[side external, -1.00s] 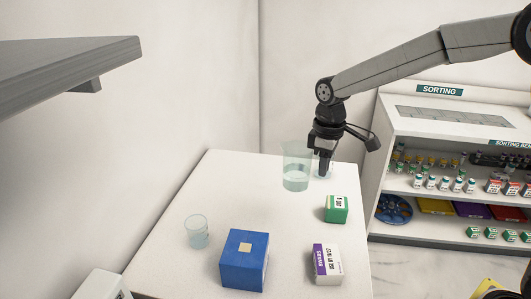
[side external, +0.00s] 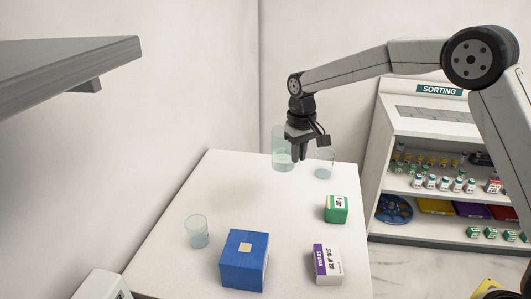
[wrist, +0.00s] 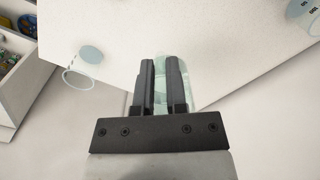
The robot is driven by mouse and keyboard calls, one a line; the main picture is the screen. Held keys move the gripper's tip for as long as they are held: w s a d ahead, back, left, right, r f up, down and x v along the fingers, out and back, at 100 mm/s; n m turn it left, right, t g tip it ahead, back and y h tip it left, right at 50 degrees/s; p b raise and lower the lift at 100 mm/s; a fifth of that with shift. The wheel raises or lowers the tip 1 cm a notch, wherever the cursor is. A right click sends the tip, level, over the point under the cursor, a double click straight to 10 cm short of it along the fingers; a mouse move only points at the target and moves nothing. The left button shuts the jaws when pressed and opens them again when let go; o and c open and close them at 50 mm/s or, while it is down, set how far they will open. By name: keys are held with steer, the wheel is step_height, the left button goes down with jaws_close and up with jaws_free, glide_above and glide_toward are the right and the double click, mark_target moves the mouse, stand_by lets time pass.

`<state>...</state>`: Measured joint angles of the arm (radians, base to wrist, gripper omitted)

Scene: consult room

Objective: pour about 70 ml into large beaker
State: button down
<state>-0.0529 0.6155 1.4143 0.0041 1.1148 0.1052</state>
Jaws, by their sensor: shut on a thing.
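My gripper (side external: 299,156) is shut on a tall clear beaker (side external: 281,148) with pale liquid in its lower part. It holds this beaker above the far edge of the white table, looking roughly upright. In the wrist view the held beaker (wrist: 174,70) is partly hidden behind my fingers (wrist: 160,78). A small clear beaker (side external: 325,163) stands on the table just right of the gripper; it also shows at the left of the wrist view (wrist: 83,78). Another clear beaker (side external: 197,232) with some bluish liquid stands at the table's left; I cannot tell the amounts.
On the white table (side external: 265,200), a blue box (side external: 244,262), a white and purple carton (side external: 327,265) and a green carton (side external: 336,209) stand towards the front and right. A grey shelf (side external: 65,65) juts in at upper left. A sorting rack (side external: 440,150) stands right.

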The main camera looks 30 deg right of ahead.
mark_target(285, 150)
steer(key=w+m, duration=0.1)
steer(key=w+f+m, duration=0.1)
steer(key=w+m, duration=0.1)
steer(key=w+f+m, duration=0.1)
steer(key=w+m, duration=0.1)
steer(key=shift+w+a, duration=0.15)
steer(key=shift+w, duration=0.05)
steer(key=w+m, duration=0.1)
steer(key=w+f+m, duration=0.1)
steer(key=m, duration=0.1)
steer(key=w+f+m, duration=0.1)
steer(key=w+m, duration=0.1)
steer(key=shift+a+f, duration=0.1)
steer(key=shift+w+a+f+m, duration=0.1)
steer(key=shift+w+f+m, duration=0.75)
steer(key=shift+m, duration=0.85)
steer(key=shift+w+d+f+m, duration=0.1)
steer(key=shift+w+f+m, duration=0.4)
steer(key=shift+f+m, duration=0.95)
steer(key=shift+w+a+f+m, duration=0.1)
steer(key=shift+w+f+m, duration=0.65)
steer(key=shift+m, duration=1.2)
steer(key=shift+s, duration=0.1)
steer(key=s+d+r+t+y, duration=0.2)
steer(key=d+r+y, duration=0.7)
steer(key=y, duration=0.2)
steer(key=shift+d+r, duration=0.2)
steer(key=shift+r, duration=0.2)
